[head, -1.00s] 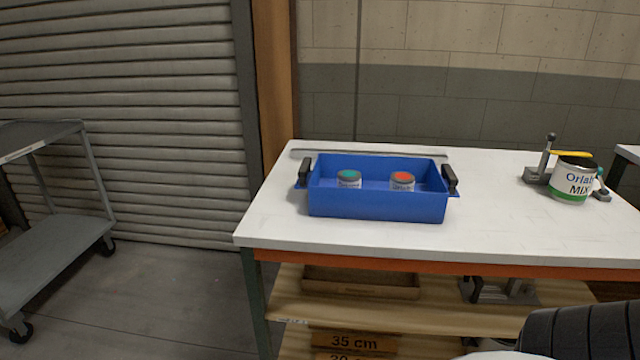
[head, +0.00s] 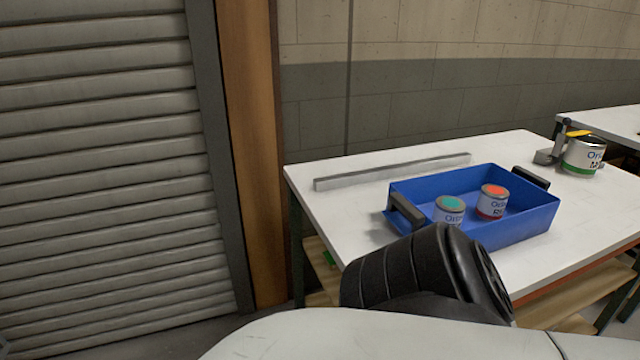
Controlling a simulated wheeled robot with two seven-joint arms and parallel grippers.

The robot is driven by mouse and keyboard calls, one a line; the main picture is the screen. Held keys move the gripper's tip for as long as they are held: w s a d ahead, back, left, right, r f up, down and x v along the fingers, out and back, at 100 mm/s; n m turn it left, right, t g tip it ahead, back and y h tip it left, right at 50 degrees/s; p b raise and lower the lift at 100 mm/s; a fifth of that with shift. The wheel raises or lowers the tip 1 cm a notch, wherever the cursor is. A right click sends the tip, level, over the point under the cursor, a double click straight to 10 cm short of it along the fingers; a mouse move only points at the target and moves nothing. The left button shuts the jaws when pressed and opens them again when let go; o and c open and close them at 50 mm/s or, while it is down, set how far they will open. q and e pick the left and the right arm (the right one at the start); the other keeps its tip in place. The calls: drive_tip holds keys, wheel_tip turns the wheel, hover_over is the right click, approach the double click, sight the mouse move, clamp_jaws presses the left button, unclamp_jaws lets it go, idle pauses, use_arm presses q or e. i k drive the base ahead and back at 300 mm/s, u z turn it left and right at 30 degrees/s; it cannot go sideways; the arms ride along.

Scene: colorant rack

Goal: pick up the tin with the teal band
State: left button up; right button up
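The tin with the teal top (head: 449,209) stands upright in the left part of a blue tray (head: 520,233) on the white table. Its lower part is hidden by the tray wall and my arm, so I cannot make out its band. A second tin with a red-orange top (head: 492,201) stands to its right in the same tray. A black part of my own arm shows in front of the tray's left corner. Neither gripper is in view.
The white table (head: 355,216) has a grey metal bar (head: 393,171) along its back edge. A larger open tin with a green band (head: 583,156) stands at the right beside a grey clamp (head: 547,156). A wooden post (head: 250,140) and a roller shutter (head: 100,150) are at the left.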

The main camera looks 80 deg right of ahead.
sight(451, 209)
drive_tip(key=i, duration=0.55)
drive_tip(key=z, duration=3.05)
